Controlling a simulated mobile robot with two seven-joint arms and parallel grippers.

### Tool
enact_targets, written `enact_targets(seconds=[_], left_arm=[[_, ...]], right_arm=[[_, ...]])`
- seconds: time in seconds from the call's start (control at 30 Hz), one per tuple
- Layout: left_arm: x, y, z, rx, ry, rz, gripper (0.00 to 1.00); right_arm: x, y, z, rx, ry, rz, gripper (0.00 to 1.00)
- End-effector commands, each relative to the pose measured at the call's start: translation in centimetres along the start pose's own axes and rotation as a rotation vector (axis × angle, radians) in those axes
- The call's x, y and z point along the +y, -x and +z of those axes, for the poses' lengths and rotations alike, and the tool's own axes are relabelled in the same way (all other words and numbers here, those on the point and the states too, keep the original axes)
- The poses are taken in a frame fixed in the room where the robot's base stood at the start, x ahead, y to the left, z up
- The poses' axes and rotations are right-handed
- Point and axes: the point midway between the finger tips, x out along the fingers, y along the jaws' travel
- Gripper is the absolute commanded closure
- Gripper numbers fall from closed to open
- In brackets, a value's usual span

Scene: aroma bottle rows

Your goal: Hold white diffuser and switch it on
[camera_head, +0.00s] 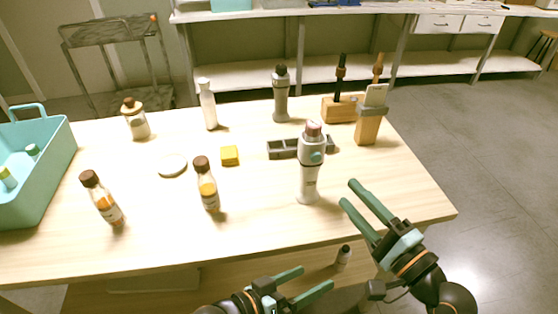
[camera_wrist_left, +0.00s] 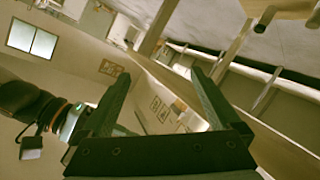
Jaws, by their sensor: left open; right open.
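The white diffuser (camera_head: 308,180) stands upright near the front edge of the table, right of centre. It has a grey upper part, a teal button on its side and a pinkish top. My right gripper (camera_head: 348,192) is open and empty to the right of the diffuser, apart from it. My left gripper (camera_head: 317,278) is open and empty below, in front of the table edge. In the left wrist view, the open left gripper (camera_wrist_left: 160,75) has nothing between its fingers. I cannot make out the diffuser there.
Two amber bottles (camera_head: 207,185) (camera_head: 103,200), a yellow block (camera_head: 229,155), a white disc (camera_head: 172,166) and a grey tray (camera_head: 283,149) lie around. Behind stand a grey device (camera_head: 281,95), a white bottle (camera_head: 207,105) and a wooden holder (camera_head: 340,110). A teal crate (camera_head: 55,165) is left.

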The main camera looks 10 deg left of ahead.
Motion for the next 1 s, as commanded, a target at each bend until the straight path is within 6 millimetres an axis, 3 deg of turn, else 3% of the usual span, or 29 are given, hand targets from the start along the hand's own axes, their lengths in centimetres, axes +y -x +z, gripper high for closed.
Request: enact_targets(seconds=[0.03, 0.17, 0.3, 0.4, 0.53, 0.7, 1.0], left_arm=[[1.8, -0.2, -3.2, 0.07, -0.024, 0.052, 0.03], [4.7, 0.2, -10.3, 0.23, -0.126, 0.131, 0.03], [3.3, 1.4, -17.4, 0.326, -0.33, 0.044, 0.03], [1.7, 2.3, -20.9, 0.353, -0.448, -0.04, 0.03], [0.6, 3.3, -23.7, 0.371, -0.541, -0.113, 0.03], [0.0, 3.3, -25.1, 0.377, -0.581, -0.147, 0.03], [-0.1, -1.1, -27.0, 0.378, -0.581, -0.146, 0.03]], right_arm=[[0.0, 0.0, 0.0, 0.0, 0.0, 0.0, 0.5], [0.0, 0.0, 0.0, 0.0, 0.0, 0.0, 0.5], [0.0, 0.0, 0.0, 0.0, 0.0, 0.0, 0.5], [0.0, 0.0, 0.0, 0.0, 0.0, 0.0, 0.5], [0.0, 0.0, 0.0, 0.0, 0.0, 0.0, 0.5], [0.0, 0.0, 0.0, 0.0, 0.0, 0.0, 0.5], [0.0, 0.0, 0.0, 0.0, 0.0, 0.0, 0.5]])
